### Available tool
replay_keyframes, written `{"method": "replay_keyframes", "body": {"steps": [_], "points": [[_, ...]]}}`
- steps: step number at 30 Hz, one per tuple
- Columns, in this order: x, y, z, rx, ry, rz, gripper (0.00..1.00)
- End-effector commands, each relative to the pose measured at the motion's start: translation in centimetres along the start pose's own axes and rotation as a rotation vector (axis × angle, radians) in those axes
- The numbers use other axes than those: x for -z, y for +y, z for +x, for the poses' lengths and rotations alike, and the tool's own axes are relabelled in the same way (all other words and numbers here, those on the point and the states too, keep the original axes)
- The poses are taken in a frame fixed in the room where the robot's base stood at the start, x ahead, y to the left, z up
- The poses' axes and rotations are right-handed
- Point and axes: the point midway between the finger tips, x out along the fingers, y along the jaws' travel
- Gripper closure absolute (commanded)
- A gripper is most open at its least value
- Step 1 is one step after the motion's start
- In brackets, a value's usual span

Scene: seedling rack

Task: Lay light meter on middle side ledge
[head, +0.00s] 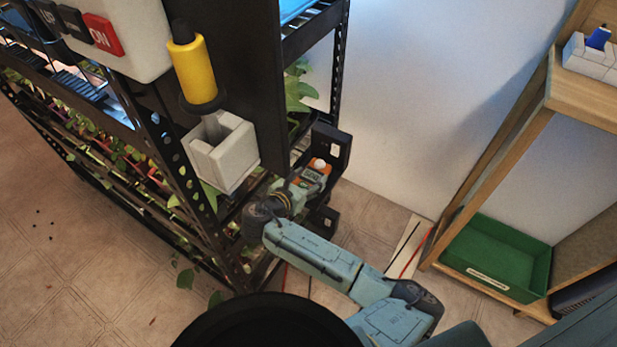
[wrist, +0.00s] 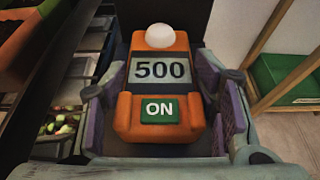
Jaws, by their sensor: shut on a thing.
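The light meter (head: 317,170) is orange with a white dome. In the wrist view the light meter (wrist: 158,70) shows 500 on its display and a green ON label. My gripper (head: 296,187) is shut on its sides, and both pads (wrist: 230,115) show beside it. A black side ledge (head: 336,143) with a white tag is on the rack's side, and the meter is at or just over it. I cannot tell whether the two touch. Another black ledge (head: 325,217) is lower down, partly hidden by my arm.
A pale holder (head: 222,158) with a yellow-handled tool (head: 192,68) is on the rack above my gripper. Seedlings fill the black rack (head: 170,190) at left. A wooden shelf with a green tray (head: 497,255) stands at right. Floor shows between them.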

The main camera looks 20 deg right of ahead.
Motion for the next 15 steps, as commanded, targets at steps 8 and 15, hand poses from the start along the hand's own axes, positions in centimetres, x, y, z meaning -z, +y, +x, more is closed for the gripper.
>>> {"method": "replay_keyframes", "body": {"steps": [8, 15], "points": [[0.22, -0.01, 0.12, 0.000, -0.002, 0.000, 0.82], [0.24, -0.01, 0.09, 0.000, 0.000, 0.000, 0.31]]}}
